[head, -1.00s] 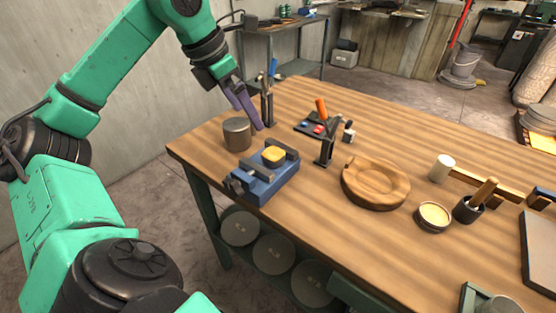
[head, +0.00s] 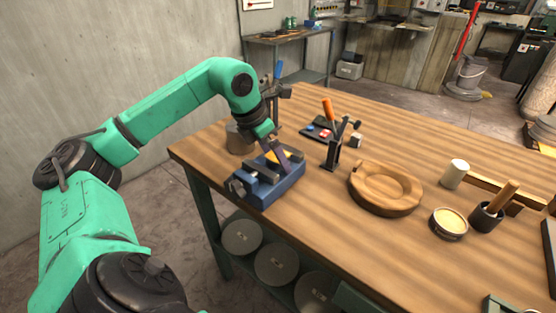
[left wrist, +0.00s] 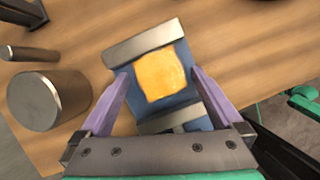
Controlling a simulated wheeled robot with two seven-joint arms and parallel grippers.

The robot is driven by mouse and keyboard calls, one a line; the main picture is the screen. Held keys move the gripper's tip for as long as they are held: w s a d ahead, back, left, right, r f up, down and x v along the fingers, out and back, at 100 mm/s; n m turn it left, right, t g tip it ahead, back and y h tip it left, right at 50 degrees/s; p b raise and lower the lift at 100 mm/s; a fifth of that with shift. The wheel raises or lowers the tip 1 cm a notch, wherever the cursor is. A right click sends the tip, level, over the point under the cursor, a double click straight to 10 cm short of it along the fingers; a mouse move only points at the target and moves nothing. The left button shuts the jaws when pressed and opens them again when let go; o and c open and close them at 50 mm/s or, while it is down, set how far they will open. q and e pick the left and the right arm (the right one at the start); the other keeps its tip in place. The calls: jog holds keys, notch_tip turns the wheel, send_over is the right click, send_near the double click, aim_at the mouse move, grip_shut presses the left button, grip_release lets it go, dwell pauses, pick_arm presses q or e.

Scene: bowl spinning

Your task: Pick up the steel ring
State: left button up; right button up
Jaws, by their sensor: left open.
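I cannot clearly make out a steel ring in either view. My left gripper (head: 277,168) is open, pointing down over a blue vise (head: 270,190). In the left wrist view its purple fingers (left wrist: 161,73) stand on either side of a yellow block (left wrist: 160,76) in the vise (left wrist: 185,104). I cannot tell whether they touch it. A grey steel cylinder (head: 238,140) stands upright behind the vise, partly hidden by my arm. It also shows in the left wrist view (left wrist: 46,100), left of the fingers. My right gripper is not in view.
A round wooden dish (head: 385,190) lies mid-table. A black stand (head: 331,154) and a dark tray (head: 318,131) are behind the vise. A cream-filled tin (head: 448,223), a mortar (head: 486,217) and a pale cylinder (head: 454,173) are at right. Bare tabletop (head: 320,220) lies right of the vise.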

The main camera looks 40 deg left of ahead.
pick_arm(q)
jog(key=shift+s, duration=0.1)
grip_shut()
jog(key=shift+r, duration=0.1)
